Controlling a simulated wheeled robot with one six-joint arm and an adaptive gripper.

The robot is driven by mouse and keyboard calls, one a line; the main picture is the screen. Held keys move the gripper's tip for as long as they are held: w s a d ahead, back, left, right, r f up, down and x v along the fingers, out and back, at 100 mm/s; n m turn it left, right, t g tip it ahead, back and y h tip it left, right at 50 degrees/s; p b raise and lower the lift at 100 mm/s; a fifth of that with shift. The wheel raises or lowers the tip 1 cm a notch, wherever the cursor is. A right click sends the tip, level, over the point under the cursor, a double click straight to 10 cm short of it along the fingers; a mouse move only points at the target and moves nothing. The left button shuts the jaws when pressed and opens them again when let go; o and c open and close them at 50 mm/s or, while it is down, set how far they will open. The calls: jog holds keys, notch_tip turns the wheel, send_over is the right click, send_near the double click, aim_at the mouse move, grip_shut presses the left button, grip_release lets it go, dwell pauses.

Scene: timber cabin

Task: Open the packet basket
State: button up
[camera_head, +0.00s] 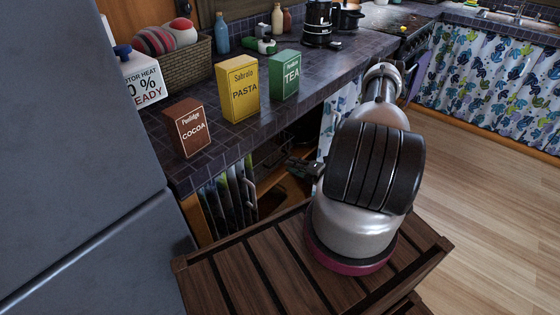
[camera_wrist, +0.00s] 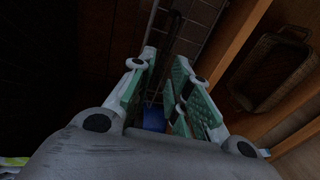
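A rack of upright packets (camera_head: 226,196) with a pale upright handle (camera_head: 250,191) shows under the counter in the head view. I take it for the packet basket. My gripper (camera_head: 303,166) is under the counter edge to the right of it, apart from the handle in that view. In the wrist view my gripper (camera_wrist: 164,60) has its green-padded fingers apart. Wire mesh (camera_wrist: 190,22) lies beyond the fingertips, with a thin dark bar near the gap. I cannot tell whether the bar touches a finger. My arm hides part of the space under the counter.
Cocoa (camera_head: 188,127), pasta (camera_head: 239,90) and tea (camera_head: 284,75) boxes stand on the tiled counter (camera_head: 225,143). A small wicker basket (camera_wrist: 272,72) sits right of the fingers. A grey fridge-like panel (camera_head: 70,150) bounds the left. Wooden floor (camera_head: 490,220) is clear at right.

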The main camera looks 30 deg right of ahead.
aim_at(280, 160)
jog(key=shift+m+h, duration=0.3)
jog(key=shift+m, duration=0.1)
jog(key=x, duration=0.8)
jog(key=shift+d+f, duration=0.2)
jog(key=shift+d, duration=0.1)
grip_shut()
